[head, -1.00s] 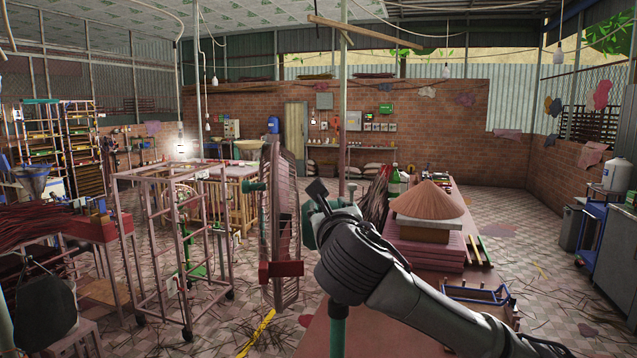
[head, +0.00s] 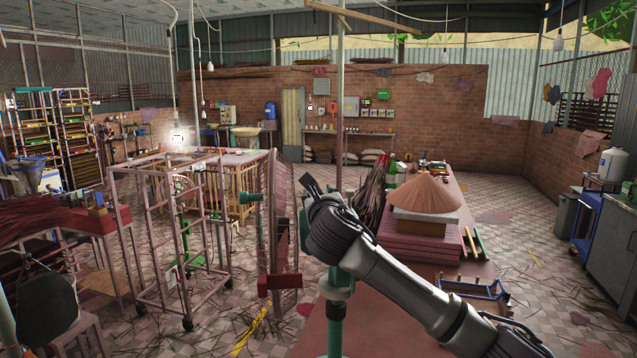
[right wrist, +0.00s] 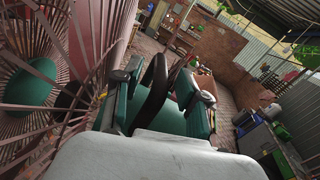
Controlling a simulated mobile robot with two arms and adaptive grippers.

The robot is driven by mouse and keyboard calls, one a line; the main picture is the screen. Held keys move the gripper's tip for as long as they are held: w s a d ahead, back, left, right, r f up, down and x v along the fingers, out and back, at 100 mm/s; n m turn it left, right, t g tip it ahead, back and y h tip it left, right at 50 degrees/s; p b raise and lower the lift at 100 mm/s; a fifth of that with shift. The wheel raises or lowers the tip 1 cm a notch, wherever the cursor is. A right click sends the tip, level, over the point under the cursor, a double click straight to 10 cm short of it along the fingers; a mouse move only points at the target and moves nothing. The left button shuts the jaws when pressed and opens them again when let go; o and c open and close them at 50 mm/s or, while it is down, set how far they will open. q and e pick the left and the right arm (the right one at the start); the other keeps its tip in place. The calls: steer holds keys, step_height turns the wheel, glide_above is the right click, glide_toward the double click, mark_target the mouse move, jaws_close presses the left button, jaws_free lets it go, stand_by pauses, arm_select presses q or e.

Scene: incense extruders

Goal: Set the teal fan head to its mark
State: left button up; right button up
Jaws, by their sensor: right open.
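The fan head (head: 281,235) is a round wire cage seen nearly edge-on in the head view, with a teal hub on its left and teal housing behind it. It stands by a teal post (head: 336,320). My right gripper (head: 311,187) is open just right of the cage, by the housing. In the right wrist view, the cage (right wrist: 50,50) with its teal hub fills the left side. A dark curved piece stands between the fingers (right wrist: 160,100); I cannot tell whether they touch it. The mark cannot be made out. My left gripper is not in view.
A pink worktable (head: 400,335) with a conical hat (head: 425,192) on a stack and a blue-framed rack (head: 470,291) lies at the right. A wheeled metal rack (head: 182,235) stands left of the fan. Yellow tape (head: 250,332) crosses the littered floor.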

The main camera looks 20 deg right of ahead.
steer(key=shift+w+d+r, duration=0.1)
steer(key=shift+w+d, duration=0.05)
steer(key=shift+w, duration=0.7)
jaws_close()
